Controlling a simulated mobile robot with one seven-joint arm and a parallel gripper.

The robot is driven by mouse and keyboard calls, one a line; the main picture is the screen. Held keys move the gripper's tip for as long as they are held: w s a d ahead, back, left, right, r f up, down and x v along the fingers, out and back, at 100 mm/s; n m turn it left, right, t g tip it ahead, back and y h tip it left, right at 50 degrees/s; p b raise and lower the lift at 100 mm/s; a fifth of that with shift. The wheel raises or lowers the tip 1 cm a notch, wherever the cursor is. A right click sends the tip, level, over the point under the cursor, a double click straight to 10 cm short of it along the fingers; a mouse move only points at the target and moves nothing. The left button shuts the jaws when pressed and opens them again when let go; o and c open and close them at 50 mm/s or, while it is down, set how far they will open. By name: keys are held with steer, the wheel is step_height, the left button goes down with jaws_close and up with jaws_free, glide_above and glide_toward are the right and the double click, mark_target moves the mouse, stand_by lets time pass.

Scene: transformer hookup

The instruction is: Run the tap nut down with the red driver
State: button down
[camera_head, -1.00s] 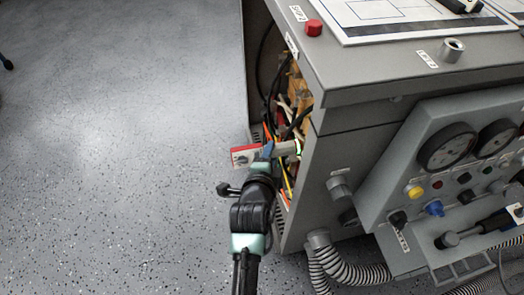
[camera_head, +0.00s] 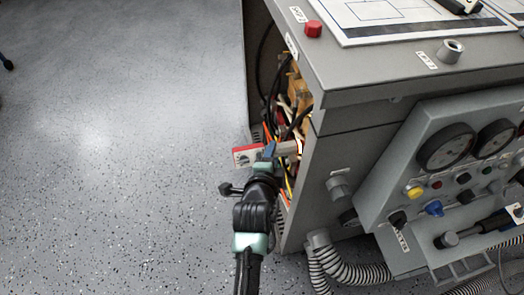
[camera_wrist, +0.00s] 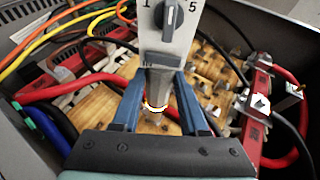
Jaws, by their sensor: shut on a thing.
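My gripper (camera_head: 268,153) is shut on the red driver (camera_head: 243,155) at the open side of the grey cabinet. In the wrist view my gripper's blue fingers (camera_wrist: 158,82) sit on both sides of the driver's grey nose. The driver's pale body (camera_wrist: 165,38) carries a dark selector knob (camera_wrist: 171,14) between marks 1 and 5. A bright ring glows at the nose's end (camera_wrist: 155,107), over a wooden board (camera_wrist: 98,105). I cannot pick out the tap nut; the nose and fingers may hide it. I cannot tell whether the tip touches anything.
Orange, red, black and blue cables (camera_wrist: 50,128) crowd the board. Several metal terminals (camera_wrist: 222,88) and a red block (camera_wrist: 257,95) stand at its right. The cabinet edge (camera_head: 304,165) is close beside the driver. The floor (camera_head: 110,160) to the left is clear.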

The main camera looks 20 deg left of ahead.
mark_target(256, 155)
steer(key=shift+w+r, duration=0.1)
steer(key=shift+r, duration=0.15)
steer(key=shift+s+a+b, duration=0.3)
steer(key=shift+s+a, duration=0.35)
steer(key=shift+a, duration=0.3)
steer(key=shift+s+a+b, duration=0.25)
steer(key=shift+s+a, duration=0.4)
steer(key=shift+a, duration=0.3)
